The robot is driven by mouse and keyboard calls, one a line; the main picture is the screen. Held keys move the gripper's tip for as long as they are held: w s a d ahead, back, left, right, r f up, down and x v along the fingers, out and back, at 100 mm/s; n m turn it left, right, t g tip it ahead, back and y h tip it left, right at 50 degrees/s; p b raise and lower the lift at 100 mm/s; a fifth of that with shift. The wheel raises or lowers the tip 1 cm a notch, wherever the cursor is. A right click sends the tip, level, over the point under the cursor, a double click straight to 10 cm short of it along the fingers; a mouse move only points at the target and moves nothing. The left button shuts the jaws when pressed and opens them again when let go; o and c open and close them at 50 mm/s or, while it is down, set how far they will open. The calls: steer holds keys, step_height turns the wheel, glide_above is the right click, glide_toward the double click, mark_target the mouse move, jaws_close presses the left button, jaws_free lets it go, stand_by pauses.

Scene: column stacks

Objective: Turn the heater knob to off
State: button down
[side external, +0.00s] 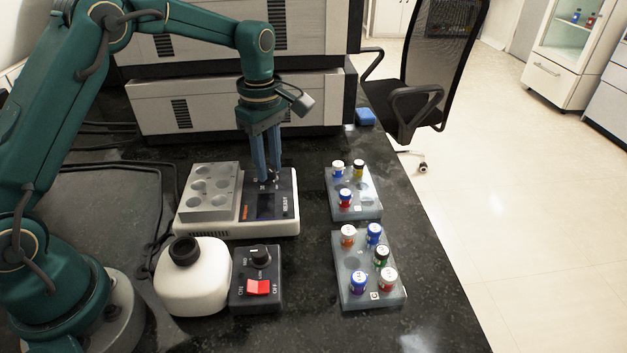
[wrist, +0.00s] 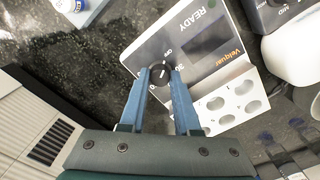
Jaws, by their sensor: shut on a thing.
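My gripper (side external: 268,182) points down over the panel and is shut on the knob. In the wrist view my gripper's blue fingertips (wrist: 159,75) sit on either side of the knob. In the side view the fingers mostly hide the knob. The exact direction of its mark is hard to tell.
A black switch box (side external: 262,261) with another knob and a red rocker stands in front of the heater. A white bottle (side external: 193,284) is beside it. Two grey racks (side external: 371,206) (side external: 347,287) hold coloured-cap vials on the right. Grey cabinets (side external: 214,104) stand behind.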

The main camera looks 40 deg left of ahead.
mark_target(269, 168)
steer(key=c, duration=0.6)
jaws_free()
steer(key=shift+r, duration=0.1)
steer(key=shift+r, duration=2.5)
